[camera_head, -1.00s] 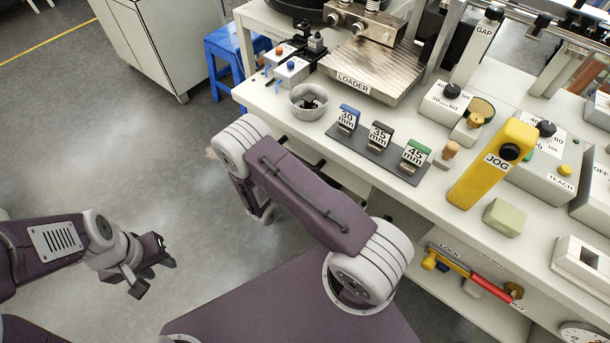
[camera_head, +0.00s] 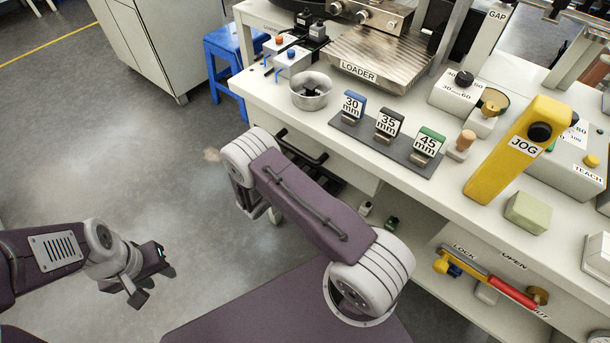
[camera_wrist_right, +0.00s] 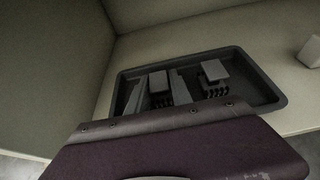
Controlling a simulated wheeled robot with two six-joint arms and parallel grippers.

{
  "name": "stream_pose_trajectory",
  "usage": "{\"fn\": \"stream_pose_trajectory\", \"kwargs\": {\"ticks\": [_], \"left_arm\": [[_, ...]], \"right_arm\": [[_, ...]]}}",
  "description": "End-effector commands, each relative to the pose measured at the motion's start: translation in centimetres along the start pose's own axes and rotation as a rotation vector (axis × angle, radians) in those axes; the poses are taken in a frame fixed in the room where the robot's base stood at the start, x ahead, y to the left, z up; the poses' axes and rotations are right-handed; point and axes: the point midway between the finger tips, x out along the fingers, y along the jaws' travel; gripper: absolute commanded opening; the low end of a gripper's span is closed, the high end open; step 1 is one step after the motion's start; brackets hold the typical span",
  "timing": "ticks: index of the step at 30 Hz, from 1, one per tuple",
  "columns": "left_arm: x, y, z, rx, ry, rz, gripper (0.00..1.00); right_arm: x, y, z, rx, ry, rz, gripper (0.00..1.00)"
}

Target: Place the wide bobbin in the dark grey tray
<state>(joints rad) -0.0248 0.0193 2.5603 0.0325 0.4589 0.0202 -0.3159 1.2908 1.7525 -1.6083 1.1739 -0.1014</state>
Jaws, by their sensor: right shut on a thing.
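The dark grey tray (camera_wrist_right: 272,95) lies on a pale surface in the right wrist view. Grey strips and blocks with black ribbed parts show over it, and I take them for my right gripper (camera_wrist_right: 187,86). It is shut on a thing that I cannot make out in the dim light. I cannot tell whether anything touches the tray's floor. In the head view my right gripper is hidden beyond my arm and the bench edge. I cannot make out the wide bobbin in either view. My left gripper (camera_head: 145,282) hangs over bare floor, its dark fingers apart and empty.
On the bench stand a metal bowl (camera_head: 310,91) with dark pieces, a rack (camera_head: 390,143) of size tags, a yellow JOG post (camera_head: 515,150) and a green block (camera_head: 528,211). A lever (camera_head: 490,283) sits below. A pale block (camera_wrist_right: 311,51) stands right of the tray.

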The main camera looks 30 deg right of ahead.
Motion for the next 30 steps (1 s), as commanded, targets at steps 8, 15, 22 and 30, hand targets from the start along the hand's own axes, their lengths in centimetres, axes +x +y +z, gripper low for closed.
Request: {"fn": "stream_pose_trajectory", "kwargs": {"ticks": [8, 15, 22, 30], "left_arm": [[0.0, 0.0, 0.0, 0.000, 0.001, 0.000, 0.36], [-0.1, 0.0, 0.0, 0.000, 0.001, 0.000, 0.36], [-0.9, 0.0, -0.1, 0.000, 0.001, 0.000, 0.36], [-3.5, 0.1, -0.4, 0.000, 0.001, 0.000, 0.36]], "right_arm": [[0.0, 0.0, -0.1, 0.000, 0.002, 0.000, 0.34], [0.0, -0.1, -0.1, 0.000, 0.002, 0.000, 0.48], [-1.1, 0.1, 0.4, -0.002, 0.002, 0.003, 0.48], [-8.1, 0.1, 0.6, -0.003, 0.002, 0.007, 0.48]]}}
